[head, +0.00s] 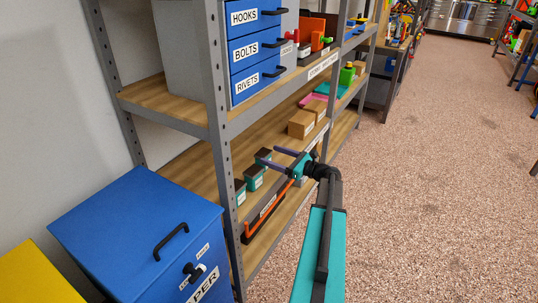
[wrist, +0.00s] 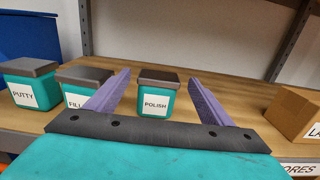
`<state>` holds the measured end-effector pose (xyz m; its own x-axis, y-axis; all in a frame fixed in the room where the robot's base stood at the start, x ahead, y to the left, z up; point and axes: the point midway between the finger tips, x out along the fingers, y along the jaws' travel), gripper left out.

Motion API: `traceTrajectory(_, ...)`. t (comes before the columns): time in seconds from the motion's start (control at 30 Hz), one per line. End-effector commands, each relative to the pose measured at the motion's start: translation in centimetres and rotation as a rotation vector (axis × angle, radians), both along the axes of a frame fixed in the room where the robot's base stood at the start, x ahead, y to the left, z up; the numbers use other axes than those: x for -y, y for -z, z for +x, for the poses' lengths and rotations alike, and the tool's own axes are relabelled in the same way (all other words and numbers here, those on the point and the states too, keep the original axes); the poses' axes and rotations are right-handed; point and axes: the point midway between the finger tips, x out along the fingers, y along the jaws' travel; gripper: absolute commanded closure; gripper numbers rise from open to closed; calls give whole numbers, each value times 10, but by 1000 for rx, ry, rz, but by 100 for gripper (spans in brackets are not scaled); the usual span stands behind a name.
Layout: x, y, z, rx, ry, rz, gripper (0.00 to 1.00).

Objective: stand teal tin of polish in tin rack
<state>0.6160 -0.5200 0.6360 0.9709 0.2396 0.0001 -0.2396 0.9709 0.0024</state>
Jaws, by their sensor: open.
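The teal tin of polish (wrist: 156,103) is a squarish tin with a dark lid and a white POLISH label. It stands upright on a wooden shelf, and the head view also shows it (head: 263,155), partly behind my gripper. My gripper (wrist: 159,80) has purple fingers, spread wide and empty, and points at the tin. In the wrist view the tin shows between the fingers, a little beyond them. In the head view my gripper (head: 269,156) reaches in over the shelf edge.
Left of the polish tin stand a FILL-labelled tin (wrist: 84,78) and a PUTTY tin (wrist: 33,85). A cardboard box (wrist: 296,106) is to the right. A steel upright (head: 222,150) and an upper shelf (head: 170,103) frame the space. A blue cabinet (head: 130,225) stands nearby.

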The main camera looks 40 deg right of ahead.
Motion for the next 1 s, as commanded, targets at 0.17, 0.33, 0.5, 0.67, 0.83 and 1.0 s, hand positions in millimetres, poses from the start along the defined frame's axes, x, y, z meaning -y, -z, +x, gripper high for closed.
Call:
traceTrajectory(0.17, 7, -1, -29, -1, 2, 1, 26)
traceTrajectory(0.33, 14, -1, -56, 0, 2, 1, 26)
traceTrajectory(0.5, 18, -1, -75, 1, 0, 1, 26)
traceTrajectory(0.67, 20, 0, -85, 0, -1, 0, 26)
traceTrajectory(0.83, 21, 0, -87, 0, -1, 0, 26)
traceTrajectory(1.0, 21, 0, -87, 0, -2, 0, 26)
